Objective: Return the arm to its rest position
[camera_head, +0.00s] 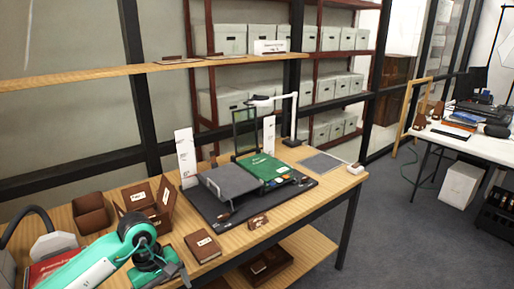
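My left arm, white and teal, comes in from the lower left in the head view. Its dark gripper (168,270) hangs low at the front edge of the wooden table (262,241), just left of a small brown box with a white label (203,246). I cannot make out whether its fingers are apart or together, and I see nothing clearly held. My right arm and gripper are not in view.
An open brown box (148,205) and a brown bin (91,212) stand behind my arm. A lamp (292,118) stands behind.

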